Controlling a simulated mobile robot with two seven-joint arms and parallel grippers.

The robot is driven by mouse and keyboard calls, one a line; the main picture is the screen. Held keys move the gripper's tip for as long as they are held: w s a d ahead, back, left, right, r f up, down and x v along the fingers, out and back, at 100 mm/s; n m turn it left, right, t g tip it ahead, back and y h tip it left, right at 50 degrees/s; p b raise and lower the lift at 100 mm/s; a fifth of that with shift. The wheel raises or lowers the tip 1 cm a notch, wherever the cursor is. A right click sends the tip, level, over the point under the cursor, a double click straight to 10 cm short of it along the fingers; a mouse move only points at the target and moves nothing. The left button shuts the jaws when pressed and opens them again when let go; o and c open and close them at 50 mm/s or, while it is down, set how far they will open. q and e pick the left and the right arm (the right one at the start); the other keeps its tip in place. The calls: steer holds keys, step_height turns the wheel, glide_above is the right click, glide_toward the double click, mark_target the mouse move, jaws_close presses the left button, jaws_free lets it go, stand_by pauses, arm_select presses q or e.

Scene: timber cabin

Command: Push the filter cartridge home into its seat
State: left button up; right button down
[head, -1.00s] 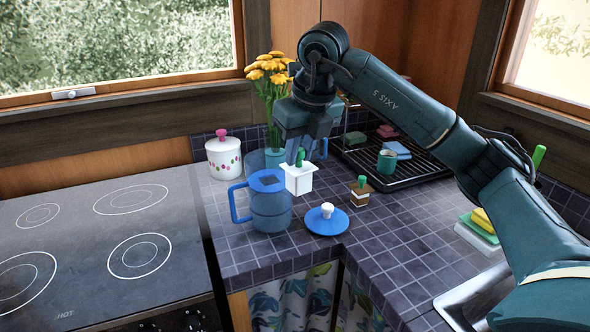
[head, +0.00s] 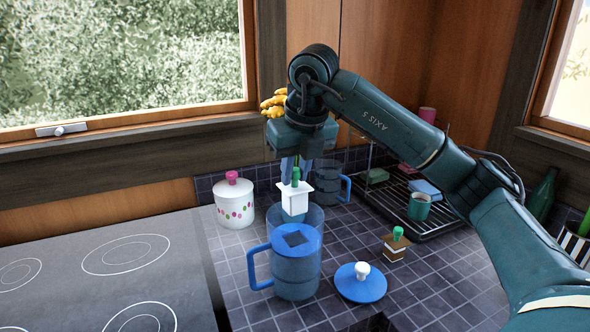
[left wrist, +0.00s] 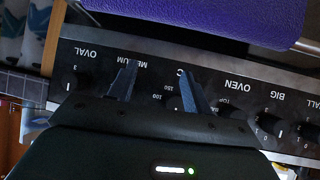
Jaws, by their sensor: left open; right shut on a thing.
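The white filter cartridge (head: 295,204) with its green knob (head: 295,176) hangs upright from my right gripper (head: 294,170), which is shut on the knob. A dark square opening, which looks like the seat (head: 298,239), shows in the pitcher's blue top. A blue lid with a white knob (head: 361,284) lies on the counter to the right. A brown and white cartridge (head: 396,246) with a green knob stands beyond it. My left gripper (left wrist: 155,88) is open and empty before the oven's control panel (left wrist: 230,92).
A white spotted jar (head: 235,205) stands behind the pitcher at left. A dish rack (head: 424,211) is at right, the hob (head: 90,275) at left. A purple surface (left wrist: 215,15) borders the left wrist view.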

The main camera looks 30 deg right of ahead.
mark_target(299, 189)
steer(key=shift+s+f+b, duration=0.15)
steer(key=shift+f+b, duration=0.4)
steer(key=shift+f, duration=0.15)
steer(key=shift+f+b, duration=0.3)
steer(key=shift+f, duration=0.05)
step_height(299, 189, down, 2)
steer(key=shift+f+b, duration=0.25)
steer(key=shift+b, duration=0.8)
steer(key=shift+f+b, duration=0.5)
steer(key=shift+f, duration=0.3)
arm_select(q)
steer(key=shift+s+d+f+h, duration=0.1)
steer(key=shift+d+f+h, duration=0.2)
steer(key=shift+d, duration=0.2)
steer(key=shift+d+f+h, duration=0.25)
steer(key=shift+d+h, duration=0.05)
steer(key=shift+d, duration=0.15)
steer(key=shift+a+f, duration=0.1)
steer(key=shift+f, duration=0.15)
steer(key=shift+s+f+b, duration=0.1)
steer(key=shift+f+b, duration=2.05)
arm_select(e)
steer(key=shift+f, duration=2.85)
steer(key=c, duration=1.2)
jaws_free()
